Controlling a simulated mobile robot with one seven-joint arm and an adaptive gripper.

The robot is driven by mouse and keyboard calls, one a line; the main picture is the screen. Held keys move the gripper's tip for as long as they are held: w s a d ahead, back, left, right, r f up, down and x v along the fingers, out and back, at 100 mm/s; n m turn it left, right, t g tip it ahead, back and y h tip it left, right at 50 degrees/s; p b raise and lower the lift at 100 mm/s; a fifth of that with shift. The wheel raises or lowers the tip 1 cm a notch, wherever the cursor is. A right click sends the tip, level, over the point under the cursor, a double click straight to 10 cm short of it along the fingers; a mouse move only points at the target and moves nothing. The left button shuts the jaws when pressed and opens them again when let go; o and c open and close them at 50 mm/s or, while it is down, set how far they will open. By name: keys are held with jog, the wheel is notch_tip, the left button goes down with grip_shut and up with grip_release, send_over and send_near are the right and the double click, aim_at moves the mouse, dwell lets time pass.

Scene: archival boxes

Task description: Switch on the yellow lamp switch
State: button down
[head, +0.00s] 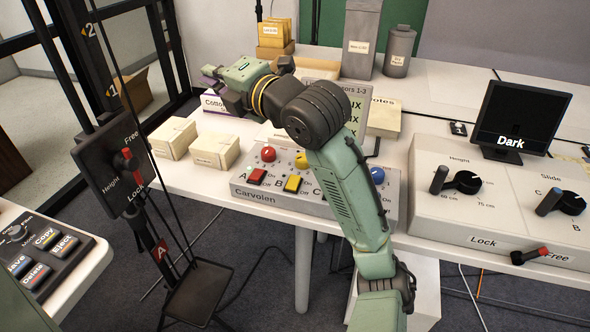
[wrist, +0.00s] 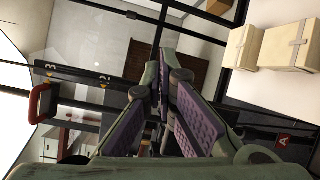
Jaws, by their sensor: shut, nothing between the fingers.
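My gripper (head: 215,82) is shut and empty, above and to the left of the panel, well apart from the switch. In the wrist view my gripper's purple-padded fingers (wrist: 163,75) point toward the door and frame. The switch is not visible there. My forearm hides part of the panel's right side.
A red switch (head: 257,177) and red dome (head: 268,153) sit left of the yellow ones. A blue dome (head: 377,175) is at the right. Cream boxes (head: 173,138) stand left of the panel. A black post with a Height lever (head: 127,160) stands farther left.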

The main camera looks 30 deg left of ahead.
jog(key=w+d+f+n+h, duration=0.3)
jog(key=w+d+f+h, duration=0.1)
jog(key=d+f, duration=0.15)
jog(key=n+g+h, duration=0.1)
jog(key=n+h, duration=0.3)
send_over(298, 177)
jog(key=s, duration=0.1)
notch_tip(298, 177, down, 6)
jog(key=shift+s+d+f, duration=0.1)
jog(key=shift+d, duration=0.05)
jog(key=shift+y, duration=0.3)
jog(key=f+b, duration=0.2)
jog(key=f, duration=0.1)
jog(key=f+b, duration=0.2)
jog(key=w+f+b, duration=0.1)
jog(key=f+b, duration=0.1)
jog(key=f, duration=0.1)
jog(key=shift+a+f+b, duration=0.2)
jog(key=shift+f+b, duration=0.15)
jog(key=shift+w+f+b, duration=0.15)
jog(key=shift+f+b, duration=0.25)
jog(key=shift+b, duration=0.05)
jog(key=shift+f+b, duration=0.35)
jog(key=shift+f, duration=0.05)
dwell(0.3)
jog(key=shift+r, duration=0.15)
